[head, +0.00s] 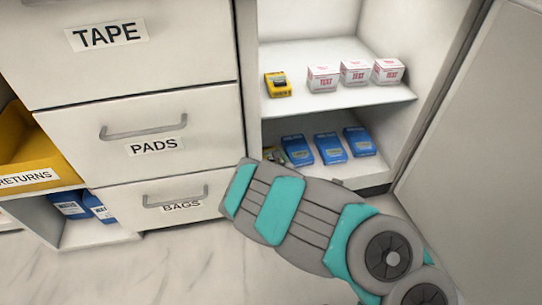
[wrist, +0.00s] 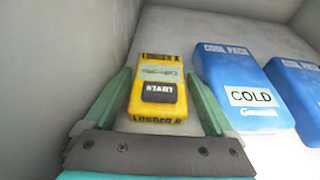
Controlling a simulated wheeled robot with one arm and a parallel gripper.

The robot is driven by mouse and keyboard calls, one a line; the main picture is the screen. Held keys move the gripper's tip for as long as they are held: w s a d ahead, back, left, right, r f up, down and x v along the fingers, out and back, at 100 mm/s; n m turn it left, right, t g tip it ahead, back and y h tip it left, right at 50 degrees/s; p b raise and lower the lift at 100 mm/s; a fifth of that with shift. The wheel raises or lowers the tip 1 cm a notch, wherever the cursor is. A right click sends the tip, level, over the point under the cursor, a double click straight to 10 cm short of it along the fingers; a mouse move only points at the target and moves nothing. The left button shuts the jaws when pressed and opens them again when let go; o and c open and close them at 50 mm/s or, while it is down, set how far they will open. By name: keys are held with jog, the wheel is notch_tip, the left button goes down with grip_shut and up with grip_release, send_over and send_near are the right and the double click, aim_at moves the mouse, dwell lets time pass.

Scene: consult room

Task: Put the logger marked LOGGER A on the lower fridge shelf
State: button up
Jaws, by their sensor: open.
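A yellow logger (wrist: 158,72) with a dark START button lies on the lower fridge shelf (wrist: 278,148), left of the blue cold packs. Its top edge label appears to read LOGGER A; the lower label is partly cut off. My gripper (wrist: 158,80) is open, with one teal finger on each side of the logger. Whether the fingers touch it I cannot tell. In the head view my arm hides most of that spot. Another yellow logger (head: 277,85) stands on the upper shelf (head: 330,103); its label is too small to read.
Several blue cold packs (head: 329,148) stand on the lower shelf, right of my gripper. White TEST boxes (head: 355,72) stand on the upper shelf. The fridge's side wall (wrist: 60,70) is close on the left. Drawers (head: 155,135) and a yellow RETURNS bin (head: 25,150) are at left.

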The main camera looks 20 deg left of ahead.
jog(key=p+v, duration=0.1)
jog(key=v, duration=0.2)
jog(key=p+v, duration=0.1)
jog(key=v, duration=0.1)
jog(key=p+v, duration=0.1)
jog(key=v, duration=0.2)
jog(key=shift+s+d+r, duration=0.1)
jog(key=shift+s+r, duration=0.1)
jog(key=shift+r, duration=0.35)
jog(key=p+v, duration=0.1)
jog(key=p, duration=0.3)
jog(key=shift+s+d, duration=0.15)
jog(key=shift+s, duration=0.15)
jog(key=shift+s+d+p, duration=0.25)
jog(key=shift+p, duration=0.5)
jog(key=shift+f, duration=0.1)
